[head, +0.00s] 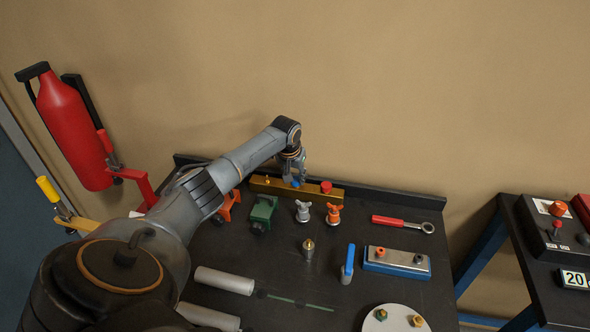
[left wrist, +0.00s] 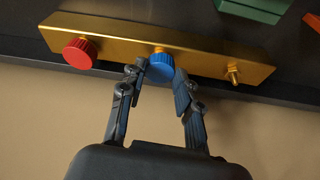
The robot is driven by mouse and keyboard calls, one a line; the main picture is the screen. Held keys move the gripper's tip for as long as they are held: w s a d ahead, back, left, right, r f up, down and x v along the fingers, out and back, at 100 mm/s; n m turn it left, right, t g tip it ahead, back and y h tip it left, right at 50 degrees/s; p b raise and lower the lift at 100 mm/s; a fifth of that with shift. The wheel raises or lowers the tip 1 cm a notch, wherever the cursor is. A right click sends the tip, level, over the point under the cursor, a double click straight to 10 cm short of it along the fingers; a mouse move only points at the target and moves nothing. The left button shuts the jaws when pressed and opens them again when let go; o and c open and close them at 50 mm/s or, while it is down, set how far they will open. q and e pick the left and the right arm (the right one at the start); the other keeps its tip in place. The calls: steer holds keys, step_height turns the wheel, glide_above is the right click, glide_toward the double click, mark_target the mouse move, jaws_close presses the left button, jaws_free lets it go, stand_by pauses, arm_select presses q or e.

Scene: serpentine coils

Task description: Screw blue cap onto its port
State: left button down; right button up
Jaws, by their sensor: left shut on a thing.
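A long brass manifold bar (head: 260,185) lies along the back edge of the black table, and it also fills the top of the left wrist view (left wrist: 118,46). My left gripper (head: 292,172) is over the bar's middle. In the left wrist view its two fingers (left wrist: 158,80) are shut on the sides of the ribbed blue cap (left wrist: 160,69). The cap is at the bar's middle port, with a bit of brass showing just behind it. I cannot tell how far it is threaded on. A little blue shows in the head view (head: 296,184). My right gripper is not in view.
A red cap (left wrist: 80,53) sits at one end of the bar, and a bare brass stud (left wrist: 234,74) stands towards the other. Green (head: 263,213) and orange clamps, wing-handled valves (head: 303,211) and a red-handled wrench (head: 402,223) are on the table in front. The wall is close behind.

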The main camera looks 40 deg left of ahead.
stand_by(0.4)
arm_select(q)
steer(key=shift+m+h+b, duration=0.3)
steer(key=shift+m+h, duration=0.1)
steer(key=shift+m, duration=1.1)
steer(key=shift+f, duration=0.1)
steer(key=shift+f+m+h+b, duration=0.15)
steer(key=shift+m+h+b, duration=0.15)
steer(key=shift+m+b, duration=0.55)
steer(key=shift+m, duration=0.65)
steer(key=shift+d, duration=0.1)
steer(key=shift+h, duration=0.3)
